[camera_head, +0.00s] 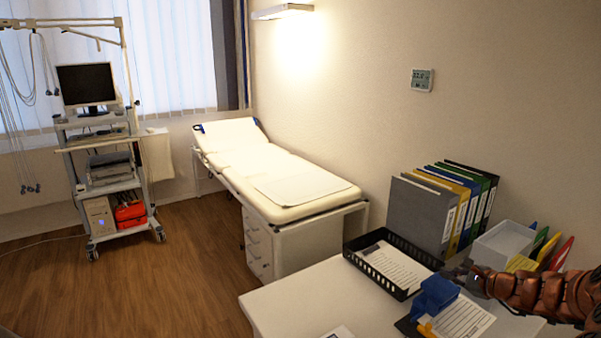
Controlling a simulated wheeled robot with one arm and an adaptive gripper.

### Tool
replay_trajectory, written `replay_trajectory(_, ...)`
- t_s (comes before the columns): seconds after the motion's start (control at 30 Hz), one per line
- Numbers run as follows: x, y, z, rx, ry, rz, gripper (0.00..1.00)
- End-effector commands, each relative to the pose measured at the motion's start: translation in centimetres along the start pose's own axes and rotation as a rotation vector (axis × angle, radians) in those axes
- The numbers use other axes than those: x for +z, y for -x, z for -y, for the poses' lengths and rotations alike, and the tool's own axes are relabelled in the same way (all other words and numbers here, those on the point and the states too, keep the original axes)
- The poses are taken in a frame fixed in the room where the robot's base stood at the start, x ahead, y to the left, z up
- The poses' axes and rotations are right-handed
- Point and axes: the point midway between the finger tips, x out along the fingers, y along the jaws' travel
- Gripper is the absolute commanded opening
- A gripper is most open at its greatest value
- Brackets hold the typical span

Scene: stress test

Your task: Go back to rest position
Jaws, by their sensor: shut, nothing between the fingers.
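My gripper (458,273) is at the lower right, at the end of my copper-coloured arm that comes in from the right edge. It is small in view and appears shut and empty. It is just above the white desk (290,305), close behind a blue object (434,296). I cannot tell whether the two touch.
A black tray (371,283) with papers and a row of binders (420,214) stand near my gripper. A pale organizer (502,243) with coloured folders is by my arm. An exam bed (262,166) and equipment cart (112,177) stand farther back.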

Motion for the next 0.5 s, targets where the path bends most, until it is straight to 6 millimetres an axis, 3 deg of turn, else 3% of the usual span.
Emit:
replay_trajectory(0.03,2.7,-0.4,-0.8,0.036,0.049,0.029,0.0)
replay_trajectory(0.2,10.0,-0.9,-3.9,0.155,0.207,0.114,0.0)
replay_trajectory(0.5,20.3,0.6,-11.2,0.367,0.484,0.242,0.0)
